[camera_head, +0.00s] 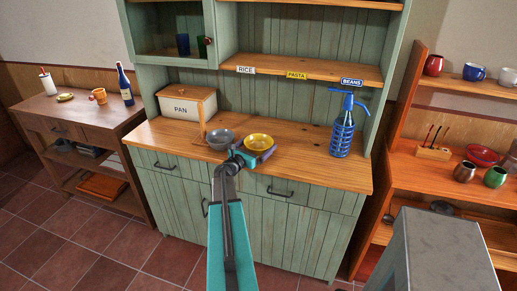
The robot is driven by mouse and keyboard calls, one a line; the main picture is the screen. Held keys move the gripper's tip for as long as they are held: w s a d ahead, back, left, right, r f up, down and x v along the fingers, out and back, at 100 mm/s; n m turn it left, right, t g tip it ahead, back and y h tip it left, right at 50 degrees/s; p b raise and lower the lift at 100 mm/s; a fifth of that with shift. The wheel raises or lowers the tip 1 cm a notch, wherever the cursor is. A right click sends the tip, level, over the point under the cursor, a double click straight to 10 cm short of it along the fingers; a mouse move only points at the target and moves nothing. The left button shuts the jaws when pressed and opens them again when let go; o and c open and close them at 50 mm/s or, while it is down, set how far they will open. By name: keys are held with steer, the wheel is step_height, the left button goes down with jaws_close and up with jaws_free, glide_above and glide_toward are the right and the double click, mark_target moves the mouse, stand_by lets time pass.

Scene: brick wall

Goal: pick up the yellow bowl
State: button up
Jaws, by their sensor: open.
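The yellow bowl (259,142) sits upright on the wooden counter of the green cabinet, close to its front edge. My gripper (246,157) is at the near side of the bowl, at the counter's front edge, with its jaws open. The gripper is small here and partly overlaps the bowl's near left side. I cannot tell whether a finger touches the bowl. My teal and black arm reaches up to it from below.
A grey bowl (221,139) stands just left of the yellow bowl. A blue siphon bottle (343,130) stands at the right. The counter (300,160) between bowl and bottle is clear. A shelf (320,72) hangs above.

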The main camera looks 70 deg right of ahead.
steer(key=c, duration=0.8)
steer(key=shift+r, duration=0.2)
steer(key=shift+c, duration=0.2)
steer(key=shift+r+b, duration=0.65)
steer(key=shift+r, duration=0.65)
steer(key=shift+s+a+r, duration=0.1)
steer(key=shift+a+r, duration=0.15)
steer(key=s+a+r+b, duration=0.1)
steer(key=s+a, duration=0.7)
steer(key=a, duration=0.2)
steer(key=shift+a+r+b, duration=0.15)
steer(key=shift+r+b, duration=0.15)
steer(key=shift+b, duration=0.1)
steer(key=p, duration=0.3)
steer(key=shift+s+a+r, duration=0.1)
steer(key=shift+s+a, duration=0.1)
steer(key=shift+s, duration=0.05)
